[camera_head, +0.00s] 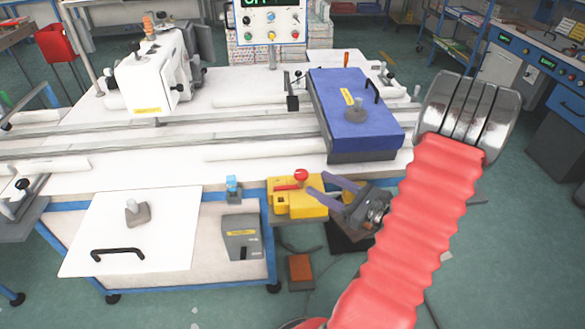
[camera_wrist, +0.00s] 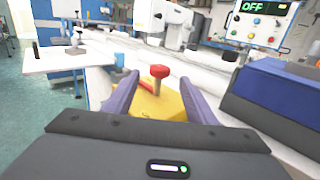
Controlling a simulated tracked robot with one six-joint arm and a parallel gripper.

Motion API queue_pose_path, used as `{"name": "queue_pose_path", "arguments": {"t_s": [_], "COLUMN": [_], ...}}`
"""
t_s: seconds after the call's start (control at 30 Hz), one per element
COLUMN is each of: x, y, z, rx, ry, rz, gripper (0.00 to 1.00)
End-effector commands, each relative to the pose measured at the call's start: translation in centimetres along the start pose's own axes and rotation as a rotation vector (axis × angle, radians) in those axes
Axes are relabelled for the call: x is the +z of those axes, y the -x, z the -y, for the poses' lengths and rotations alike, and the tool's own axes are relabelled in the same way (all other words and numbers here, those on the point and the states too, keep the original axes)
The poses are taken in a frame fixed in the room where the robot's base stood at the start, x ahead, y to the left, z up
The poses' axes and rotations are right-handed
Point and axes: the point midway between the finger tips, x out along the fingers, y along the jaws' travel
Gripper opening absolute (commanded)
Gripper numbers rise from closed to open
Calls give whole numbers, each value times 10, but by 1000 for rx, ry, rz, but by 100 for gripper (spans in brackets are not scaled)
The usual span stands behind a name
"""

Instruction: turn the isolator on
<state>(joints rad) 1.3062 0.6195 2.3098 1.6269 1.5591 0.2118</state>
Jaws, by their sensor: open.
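The isolator is a yellow box (camera_head: 292,203) at the front edge of the table, with a red lever on top that ends in a round red knob (camera_head: 301,175). The lever points left in the head view. My gripper (camera_head: 316,184) is open, coming from the right with its purple fingertips close to the knob. In the wrist view the red knob (camera_wrist: 160,72) shows between the two fingers, with gaps on both sides. The yellow box (camera_wrist: 165,103) lies below. I cannot tell if the tips are level with the knob.
A control panel (camera_head: 272,21) at the back has a display reading OFF in the wrist view (camera_wrist: 260,6). A blue-topped block (camera_head: 358,112) stands behind the gripper. A small blue part (camera_head: 233,184) and a white hinged panel (camera_head: 150,225) are left of the isolator.

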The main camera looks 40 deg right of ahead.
Motion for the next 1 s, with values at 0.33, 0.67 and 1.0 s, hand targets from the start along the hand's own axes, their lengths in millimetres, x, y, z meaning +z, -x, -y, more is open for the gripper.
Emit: {"name": "queue_pose_path", "arguments": {"t_s": [0.33, 0.67, 1.0], "x": [0, 0, 0], "y": [-44, -86, -115], "z": [-1, -1, 0], "rx": [4, 4, 1], "ry": [0, 0, 0], "rz": [-1, -1, 0], "gripper": [51, 51, 51]}}
